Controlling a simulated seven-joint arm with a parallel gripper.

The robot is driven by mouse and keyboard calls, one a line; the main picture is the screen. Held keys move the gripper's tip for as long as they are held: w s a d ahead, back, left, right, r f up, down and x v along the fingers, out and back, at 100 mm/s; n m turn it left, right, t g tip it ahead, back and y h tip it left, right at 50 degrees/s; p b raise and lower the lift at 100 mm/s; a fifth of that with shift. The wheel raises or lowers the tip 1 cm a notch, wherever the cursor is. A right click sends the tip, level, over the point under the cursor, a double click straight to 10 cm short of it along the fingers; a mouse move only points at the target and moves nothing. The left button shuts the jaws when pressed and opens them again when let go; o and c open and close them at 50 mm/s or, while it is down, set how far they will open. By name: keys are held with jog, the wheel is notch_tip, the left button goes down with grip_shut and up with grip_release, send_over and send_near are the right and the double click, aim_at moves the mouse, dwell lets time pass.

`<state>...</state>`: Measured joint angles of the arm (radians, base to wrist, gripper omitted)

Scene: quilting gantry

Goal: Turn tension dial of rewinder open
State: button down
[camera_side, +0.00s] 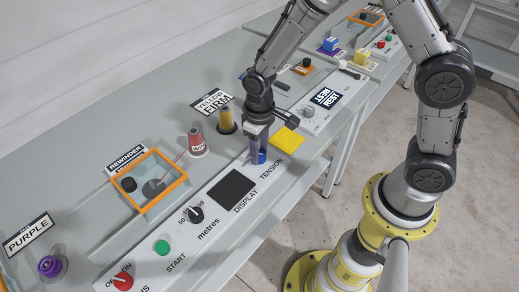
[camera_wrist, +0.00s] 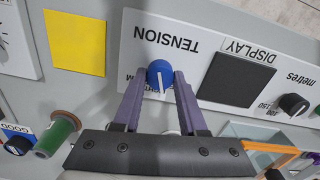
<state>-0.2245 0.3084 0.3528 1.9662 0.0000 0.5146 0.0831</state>
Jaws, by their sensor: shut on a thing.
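The blue tension dial (camera_wrist: 160,70), with a white pointer line, sits on the white control panel (camera_side: 222,210) beside the word TENSION. My gripper (camera_wrist: 158,88) is shut on the dial, with one purple finger on each side of it. In the wrist view the pointer line runs toward the gripper's palm. In the side view my gripper (camera_side: 258,158) reaches down onto the panel, and only part of the blue dial (camera_side: 262,157) shows beside the fingers. The rewinder's orange-framed box (camera_side: 143,211) stands to the left, behind the panel.
The panel also carries a dark display (camera_side: 232,186), a black metres knob (camera_side: 196,214), a green start button (camera_side: 162,247) and a red on/off knob (camera_side: 123,281). Red (camera_side: 197,143) and yellow (camera_side: 226,121) spools stand behind. A yellow pad (camera_side: 287,141) lies just right of my gripper.

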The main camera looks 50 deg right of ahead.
jog(key=n, duration=0.4)
jog(key=shift+n, duration=0.4)
dwell(0.4)
jog(key=shift+c, duration=2.3)
grip_release()
notch_tip(320, 180, up, 14)
